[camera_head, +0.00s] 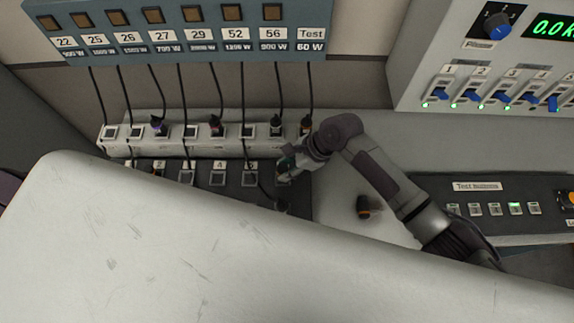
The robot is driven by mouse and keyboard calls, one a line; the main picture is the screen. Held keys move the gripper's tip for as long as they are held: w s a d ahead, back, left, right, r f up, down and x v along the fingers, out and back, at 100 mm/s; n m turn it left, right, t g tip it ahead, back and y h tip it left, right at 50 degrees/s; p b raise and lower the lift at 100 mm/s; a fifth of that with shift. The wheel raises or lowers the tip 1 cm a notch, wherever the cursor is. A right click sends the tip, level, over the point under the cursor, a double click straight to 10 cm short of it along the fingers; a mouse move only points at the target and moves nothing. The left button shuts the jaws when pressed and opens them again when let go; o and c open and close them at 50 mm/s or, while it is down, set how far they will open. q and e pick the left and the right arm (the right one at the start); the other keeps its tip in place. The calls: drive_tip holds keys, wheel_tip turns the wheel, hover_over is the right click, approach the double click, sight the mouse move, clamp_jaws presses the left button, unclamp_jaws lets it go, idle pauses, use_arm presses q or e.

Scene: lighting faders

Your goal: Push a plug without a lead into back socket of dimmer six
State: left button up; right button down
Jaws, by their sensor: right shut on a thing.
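The black dimmer strip (232,205) has a row of square sockets with number labels; 4 (219,165) is readable. My right gripper (286,168) is over the right end of this strip, at the socket (283,180) to the right of the one marked 5. It is shut on a small plug, mostly hidden by the fingers. I cannot tell how far the plug sits in the socket. A dark plug (282,206) lies just below. My left gripper is not in view.
A white socket strip (175,143) behind holds several plugs; leads hang to it from the blue labelled panel (180,45). At right are a fader panel (480,60) and a test button box (495,190). A large pale surface (200,260) hides the foreground.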

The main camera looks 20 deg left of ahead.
drive_tip(key=shift+f, duration=0.9)
idle(0.8)
drive_tip(key=shift+p, duration=0.55)
drive_tip(key=shift+s+d+f, duration=0.15)
drive_tip(key=shift+f, duration=0.15)
idle(0.4)
drive_tip(key=c, duration=0.9)
unclamp_jaws()
drive_tip(key=shift+o, duration=1.2)
drive_tip(key=shift+r, duration=0.15)
drive_tip(key=v, duration=1.1)
drive_tip(key=shift+r, duration=0.35)
